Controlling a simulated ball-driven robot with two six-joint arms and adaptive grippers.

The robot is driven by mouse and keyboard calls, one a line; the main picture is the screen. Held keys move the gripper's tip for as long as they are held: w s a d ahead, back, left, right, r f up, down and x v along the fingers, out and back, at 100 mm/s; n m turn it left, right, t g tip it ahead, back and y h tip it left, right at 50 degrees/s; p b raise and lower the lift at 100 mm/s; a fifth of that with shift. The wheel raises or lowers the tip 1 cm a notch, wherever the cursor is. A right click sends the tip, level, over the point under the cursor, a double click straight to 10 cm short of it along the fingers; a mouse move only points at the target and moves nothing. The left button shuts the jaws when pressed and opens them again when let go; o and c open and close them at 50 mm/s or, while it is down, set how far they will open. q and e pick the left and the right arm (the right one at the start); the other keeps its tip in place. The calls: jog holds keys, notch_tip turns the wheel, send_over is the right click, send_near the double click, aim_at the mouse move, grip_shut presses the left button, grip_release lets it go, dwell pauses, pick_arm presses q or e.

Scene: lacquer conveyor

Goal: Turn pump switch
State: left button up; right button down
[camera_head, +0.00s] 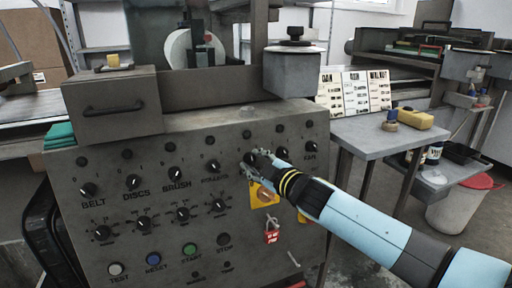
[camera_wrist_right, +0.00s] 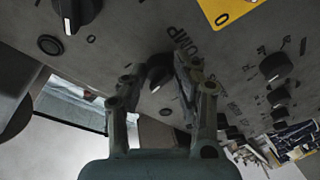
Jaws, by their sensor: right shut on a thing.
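The grey control panel (camera_head: 150,235) has a top row of black rotary switches. My right gripper (camera_head: 256,164) is at the panel face, between the ROLLERS switch (camera_head: 214,166) and the FAN switch (camera_head: 310,145). In the right wrist view, my gripper (camera_wrist_right: 160,78) has one finger on each side of the black pump switch (camera_wrist_right: 158,76), with the lettering PUMP beside it. The fingers are shut on that switch. The pump switch's label is hidden by the gripper in the head view. My left gripper is out of view.
A yellow plate with an orange switch (camera_head: 264,193) and a red padlock tag (camera_head: 271,236) sit just below the gripper. TEST, RESET, START and STOP buttons line the lower panel. A side table (camera_head: 375,136) stands at the right.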

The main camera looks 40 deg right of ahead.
jog(key=shift+r+n+g+p, duration=0.1)
jog(key=shift+n+g+p, duration=0.2)
jog(key=shift+n+p, duration=1.45)
jog(key=c, duration=1)
grip_release()
jog(key=s+r, duration=0.2)
jog(key=s, duration=0.9)
jog(key=shift+s+a, duration=0.2)
jog(key=shift+s, duration=0.2)
jog(key=shift+a+f, duration=0.1)
